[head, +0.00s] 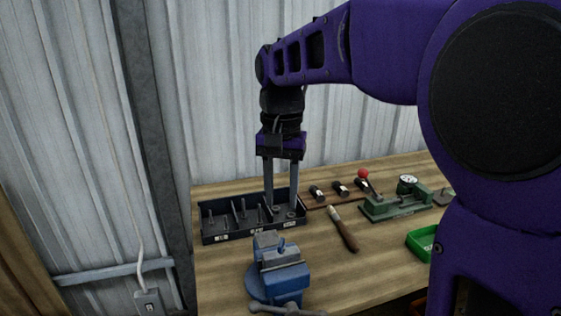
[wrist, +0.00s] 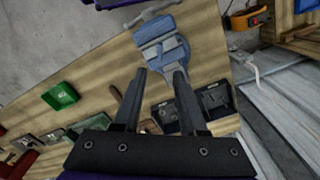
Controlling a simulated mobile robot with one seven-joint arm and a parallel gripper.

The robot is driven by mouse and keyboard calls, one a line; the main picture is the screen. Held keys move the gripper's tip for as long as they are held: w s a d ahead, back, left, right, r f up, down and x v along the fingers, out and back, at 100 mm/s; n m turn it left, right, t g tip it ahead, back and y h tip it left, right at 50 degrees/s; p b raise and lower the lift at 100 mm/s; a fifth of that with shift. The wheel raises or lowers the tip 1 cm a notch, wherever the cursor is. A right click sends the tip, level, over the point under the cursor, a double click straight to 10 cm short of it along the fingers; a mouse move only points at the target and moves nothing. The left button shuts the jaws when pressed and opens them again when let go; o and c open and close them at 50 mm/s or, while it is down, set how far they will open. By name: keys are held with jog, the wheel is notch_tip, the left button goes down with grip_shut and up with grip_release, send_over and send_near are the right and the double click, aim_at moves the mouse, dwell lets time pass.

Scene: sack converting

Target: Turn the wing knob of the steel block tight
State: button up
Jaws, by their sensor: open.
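A blue vise (head: 286,278) stands at the near edge of the bench; it also shows in the wrist view (wrist: 166,50). A pale grey piece (head: 280,258) lies at its jaws, with a small blue upright part (head: 281,246) above it. I cannot tell for sure whether these are the steel block and its wing knob. My gripper (head: 281,206) points down, open and empty, above the black tray behind the vise. Its two fingers (wrist: 160,74) stand apart in the wrist view, with the vise beyond their tips.
The black divided tray (head: 228,238) holds small parts and pegs. To its right lie a wooden-handled tool (head: 345,234), dark-handled tools, a green gauge stand (head: 388,208) and a green bin (head: 421,241). A corrugated wall rises behind. Bare bench lies right of the vise.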

notch_tip(320, 180, up, 7)
dwell(0.3)
jog(key=shift+f, duration=0.1)
